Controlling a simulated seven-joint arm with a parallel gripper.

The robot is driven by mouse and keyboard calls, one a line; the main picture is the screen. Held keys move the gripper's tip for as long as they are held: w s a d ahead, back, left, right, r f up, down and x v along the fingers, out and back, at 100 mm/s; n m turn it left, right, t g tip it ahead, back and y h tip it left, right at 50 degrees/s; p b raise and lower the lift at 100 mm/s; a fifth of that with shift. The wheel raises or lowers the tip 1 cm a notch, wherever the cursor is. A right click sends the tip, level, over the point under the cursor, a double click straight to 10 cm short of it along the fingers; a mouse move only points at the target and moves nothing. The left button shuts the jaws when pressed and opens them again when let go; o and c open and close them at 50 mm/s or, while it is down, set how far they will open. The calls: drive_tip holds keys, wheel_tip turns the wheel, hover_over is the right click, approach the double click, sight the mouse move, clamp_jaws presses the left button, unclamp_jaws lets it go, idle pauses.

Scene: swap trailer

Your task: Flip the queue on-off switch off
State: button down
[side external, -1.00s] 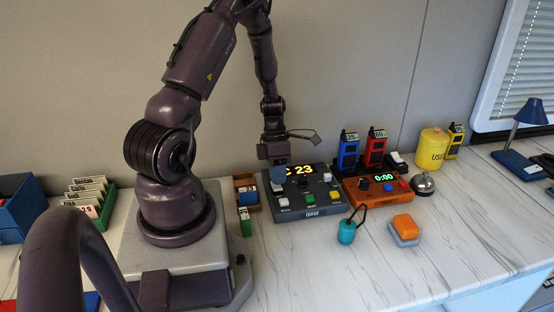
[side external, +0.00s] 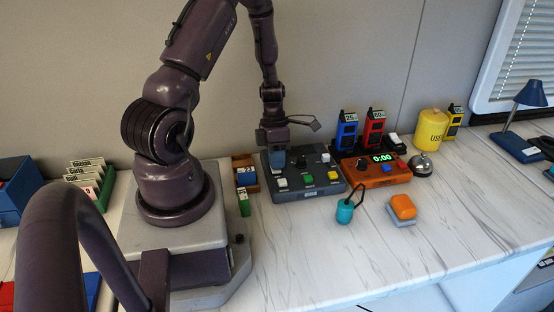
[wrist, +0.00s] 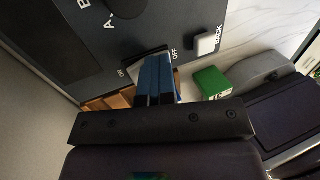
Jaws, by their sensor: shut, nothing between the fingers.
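The dark grey queue console (side external: 312,193) stands on the counter in the side view, its display dark. Its on-off switch (wrist: 141,59) shows in the wrist view between the ON and OFF labels. My blue-tipped gripper (wrist: 155,66) is shut and empty, with its tips over the switch toward the OFF side. The fingers cover part of the switch, and I cannot tell whether they touch it. In the side view my gripper (side external: 277,160) points down at the console's back left corner, hiding the switch.
An orange timer box (side external: 378,175) reading 0:00 stands right of the console. Blue (side external: 346,134) and red (side external: 374,130) handsets stand behind it. A wooden tray (side external: 243,164) is close on the left. The counter in front is mostly clear, with a teal tag (side external: 345,212) and an orange-and-grey block (side external: 403,206).

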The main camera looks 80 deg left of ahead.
drive_tip(key=shift+a+f, duration=0.1)
drive_tip(key=shift+a, duration=0.9)
drive_tip(key=d+v, duration=0.1)
drive_tip(key=v, duration=0.8)
drive_tip(key=shift+r, duration=0.5)
drive_tip(key=shift+d+r, duration=0.1)
drive_tip(key=shift+r, duration=0.05)
